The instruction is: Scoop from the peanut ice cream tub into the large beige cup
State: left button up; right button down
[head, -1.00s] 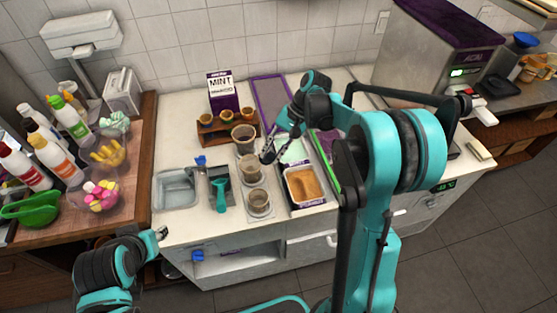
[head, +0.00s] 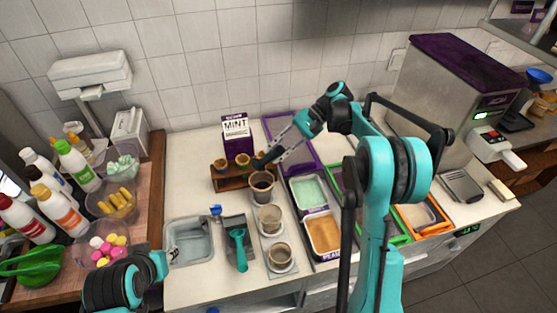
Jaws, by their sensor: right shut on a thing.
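The peanut ice cream tub (head: 323,236) is tan-filled, in front of a mint-green tub. Three brownish-beige cups stand in a column left of it: a back cup (head: 262,187), a middle cup (head: 269,219) and a front cup (head: 280,258). I cannot tell which is the large one. A teal scoop (head: 238,248) lies on a dark tray. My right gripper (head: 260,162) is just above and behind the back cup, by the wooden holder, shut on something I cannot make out. My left gripper (head: 160,263) is low at left, away from the cups; its fingers are unclear.
The wooden holder (head: 230,183) carries small cups, before a mint box (head: 236,135). A sink (head: 189,242) lies left of the scoop. Bottles and topping bowls (head: 112,203) crowd the left. A machine (head: 452,90) stands at right.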

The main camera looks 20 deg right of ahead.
jog(key=f+m+t+b, duration=0.1)
jog(key=m+t+b, duration=0.2)
jog(key=m+t, duration=0.2)
jog(key=s+f+m+t+h+b, duration=0.1)
jog(key=m+t+b, duration=0.3)
jog(key=m, duration=0.6)
jog(key=f+m+t+h+b, duration=0.1)
jog(key=m+t+b, duration=0.3)
jog(key=m+t, duration=0.4)
jog(key=shift+s+a+f, duration=0.15)
jog(key=shift+a+f, duration=0.05)
jog(key=shift+f, duration=0.25)
jog(key=shift+r, duration=0.1)
